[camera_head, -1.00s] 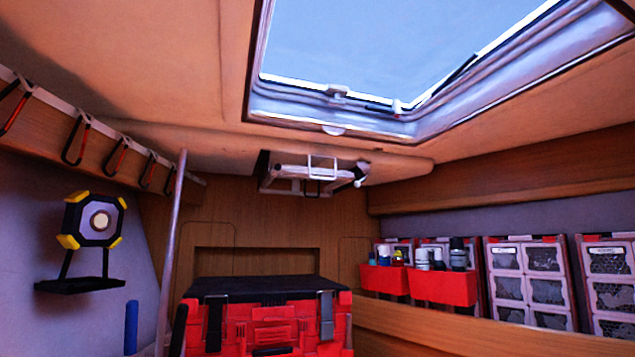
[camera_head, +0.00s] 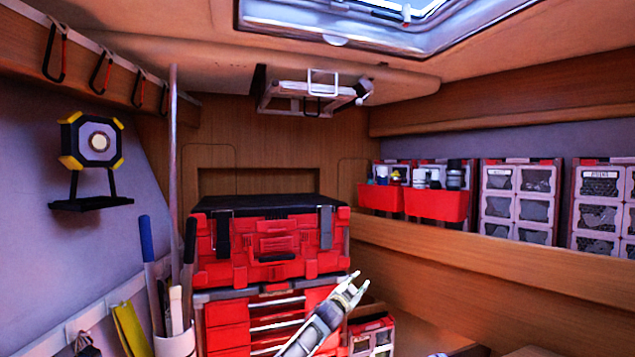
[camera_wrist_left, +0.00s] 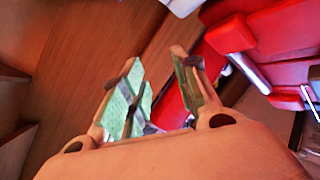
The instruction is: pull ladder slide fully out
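The ladder slide (camera_head: 290,104), a pale metal frame with a light loop handle (camera_head: 323,82), hangs under the ceiling at the back wall. How far it is drawn out cannot be told. My left gripper (camera_head: 356,286) is well below it, in front of the red toolbox stack, pointing up and to the right. In the left wrist view its fingers (camera_wrist_left: 158,65) stand apart with nothing between them. The ladder slide cannot be made out in the left wrist view. My right gripper is not clearly in view.
A red toolbox (camera_head: 270,243) with a black lid stands on red drawers. Red bins (camera_head: 435,205) and clear-fronted organizers (camera_head: 515,200) line the right shelf. A thin upright pole (camera_head: 173,170) stands at left, near a work light (camera_head: 92,142). Space between toolbox lid and ladder slide is free.

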